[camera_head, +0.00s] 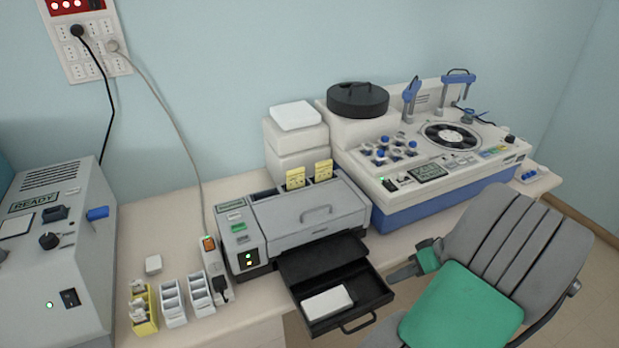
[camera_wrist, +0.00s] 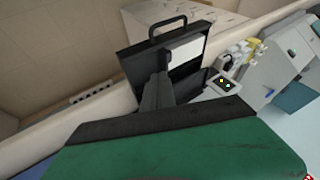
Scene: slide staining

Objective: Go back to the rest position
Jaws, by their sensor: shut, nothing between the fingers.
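My gripper (camera_head: 394,275) shows at the lower right of the head view, just right of the open black drawer (camera_head: 376,292). Its dark fingers (camera_wrist: 160,66) are together and empty in the wrist view, pointing toward the drawer (camera_wrist: 134,62). I cannot tell whether they touch it. The drawer sticks out of the grey machine (camera_head: 310,220). A white block (camera_head: 327,303) lies in it, also seen in the wrist view (camera_wrist: 187,50). My green hand shell fills the bottom of the wrist view.
A large white and blue instrument (camera_head: 440,200) stands behind and right of my gripper. A grey machine (camera_head: 60,270) stands at the left. Small racks (camera_head: 172,302), a yellow rack (camera_head: 143,308) and a power strip (camera_head: 214,270) stand between the machines. The floor shows at the right.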

